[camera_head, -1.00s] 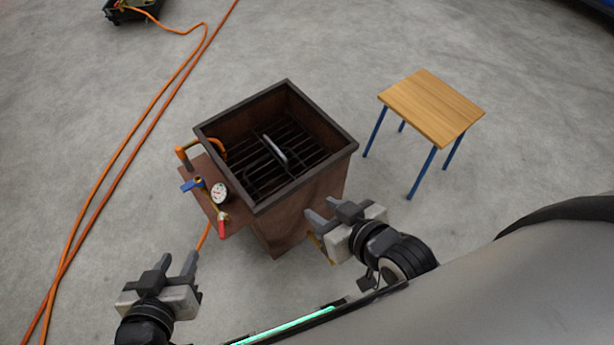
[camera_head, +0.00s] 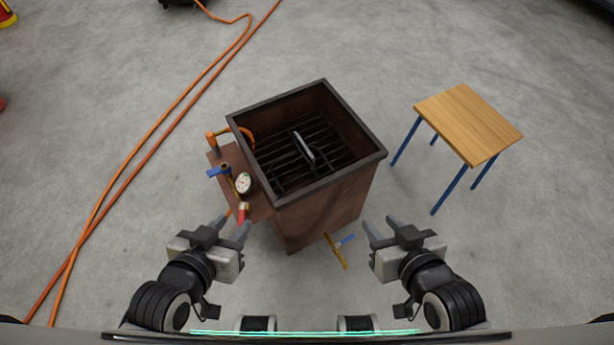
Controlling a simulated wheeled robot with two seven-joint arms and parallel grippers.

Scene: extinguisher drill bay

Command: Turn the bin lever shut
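The brown metal bin (camera_head: 330,210) stands on the floor in the middle, open at the top with a dark grate inside. A blue lever (camera_head: 345,239) on a brass pipe sticks out low at the bin's near side. A second blue lever (camera_head: 216,172) and a red lever (camera_head: 243,211) sit by a gauge on the bin's left shelf. Which is the bin lever I cannot tell. My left gripper (camera_head: 229,228) is open and empty, in front of the shelf. My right gripper (camera_head: 381,223) is open and empty, right of the low blue lever and apart from it in the picture.
A small wooden table (camera_head: 468,122) with blue legs stands right of the bin. Orange hoses (camera_head: 150,143) run along the floor at the left. The floor between the bin and table is clear.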

